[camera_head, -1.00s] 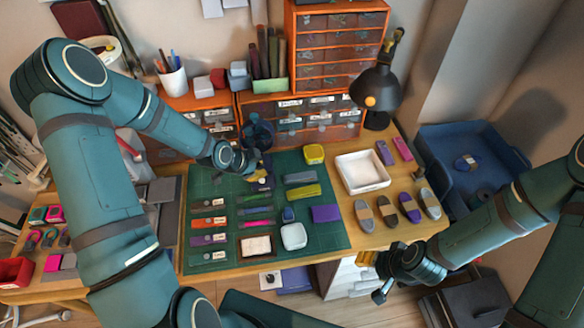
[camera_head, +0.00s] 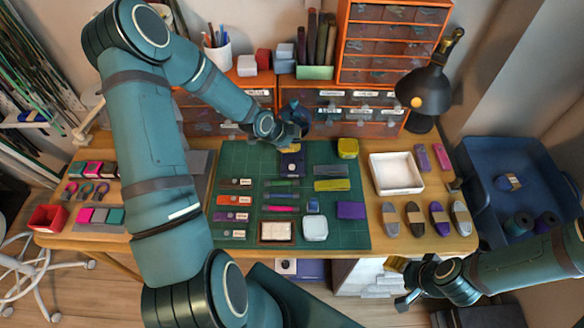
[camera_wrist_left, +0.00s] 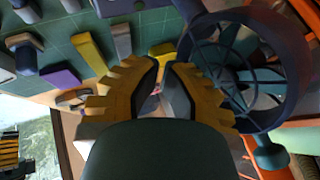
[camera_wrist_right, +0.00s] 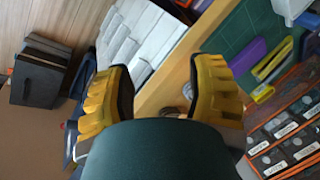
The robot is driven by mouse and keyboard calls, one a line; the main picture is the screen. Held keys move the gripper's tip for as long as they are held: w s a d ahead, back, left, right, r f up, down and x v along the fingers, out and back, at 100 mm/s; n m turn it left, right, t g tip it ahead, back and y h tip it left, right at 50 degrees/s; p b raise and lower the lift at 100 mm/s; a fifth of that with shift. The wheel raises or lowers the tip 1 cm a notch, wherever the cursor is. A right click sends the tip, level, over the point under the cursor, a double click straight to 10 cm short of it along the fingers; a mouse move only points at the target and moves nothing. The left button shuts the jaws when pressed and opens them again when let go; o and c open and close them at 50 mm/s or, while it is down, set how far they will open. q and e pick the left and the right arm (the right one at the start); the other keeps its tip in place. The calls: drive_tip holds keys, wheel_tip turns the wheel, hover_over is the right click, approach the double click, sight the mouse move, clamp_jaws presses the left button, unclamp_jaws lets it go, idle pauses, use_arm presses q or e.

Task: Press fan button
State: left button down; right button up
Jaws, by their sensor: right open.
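The dark blue fan (camera_head: 295,114) stands at the back edge of the green mat, before the drawers. Its round cage (camera_wrist_left: 262,62) fills the right of the left wrist view. My left gripper (camera_head: 284,134) is right beside the fan's front, low over the mat's back edge. In the left wrist view its yellow fingers (camera_wrist_left: 163,66) nearly meet at the tips, with nothing seen between them. My right gripper (camera_head: 408,279) is open and empty off the table's front right edge.
The green cutting mat (camera_head: 350,235) holds several cords, clips and small boxes. A white tray (camera_head: 397,188), several cord bundles and a black lamp (camera_head: 426,92) are to the right. Orange drawers (camera_head: 390,45) stand behind. A blue bin (camera_head: 480,160) is at far right.

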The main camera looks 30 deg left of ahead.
sight(294, 165)
use_arm(q)
wheel_tip(294, 165, down, 7)
drive_tip(key=b, duration=0.5)
drive_tip(key=shift+f, duration=0.2)
use_arm(e)
drive_tip(key=shift+g, duration=0.3)
drive_tip(key=f, duration=0.1)
drive_tip(key=s+f, duration=0.1)
drive_tip(key=f, duration=0.3)
drive_tip(key=shift+s+a+f, duration=0.15)
drive_tip(key=shift+s+f, duration=0.1)
drive_tip(key=shift+s, duration=0.05)
use_arm(q)
drive_tip(key=shift+f+b, duration=0.45)
use_arm(e)
drive_tip(key=shift+f, duration=0.45)
use_arm(q)
drive_tip(key=shift+f+b, duration=0.35)
use_arm(e)
drive_tip(key=shift+f, duration=0.3)
use_arm(q)
drive_tip(key=shift+r, duration=0.15)
use_arm(e)
drive_tip(key=shift+r, duration=0.1)
use_arm(q)
drive_tip(key=shift+r+p, duration=0.55)
drive_tip(key=shift+r, duration=0.15)
use_arm(e)
drive_tip(key=shift+r, duration=0.4)
